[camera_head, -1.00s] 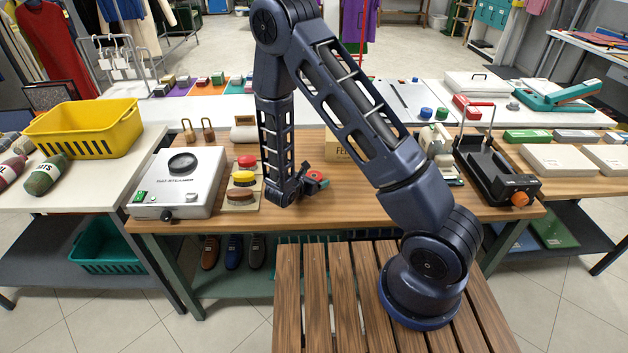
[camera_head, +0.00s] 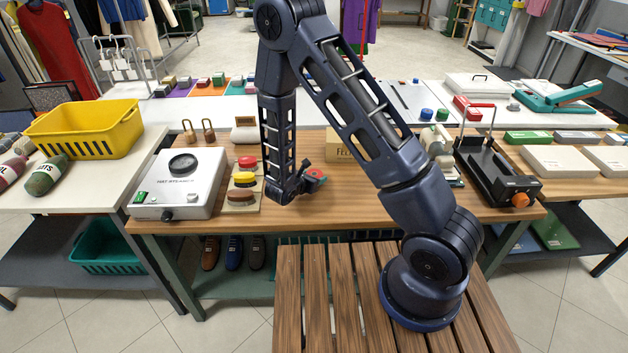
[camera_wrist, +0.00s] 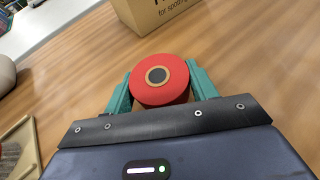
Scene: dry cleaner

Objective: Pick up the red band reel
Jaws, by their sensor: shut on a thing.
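The red band reel (camera_wrist: 143,91) is a round red disc with a dark centre in a tan ring. In the wrist view it sits between the teal fingers of my gripper (camera_wrist: 159,88), which touch it on both sides. In the head view the reel (camera_head: 316,174) shows small, just right of my gripper (camera_head: 312,180), over the wooden table (camera_head: 375,205). My gripper is shut on the reel. I cannot tell for sure whether the reel's underside is clear of the table.
A cardboard box (camera_wrist: 152,14) stands just beyond the reel. A tan board with red, yellow and brown pads (camera_head: 241,197) lies left of my gripper. A silver steamer box (camera_head: 180,205) stands further left, and a black device (camera_head: 490,170) stands at right. The table front is clear.

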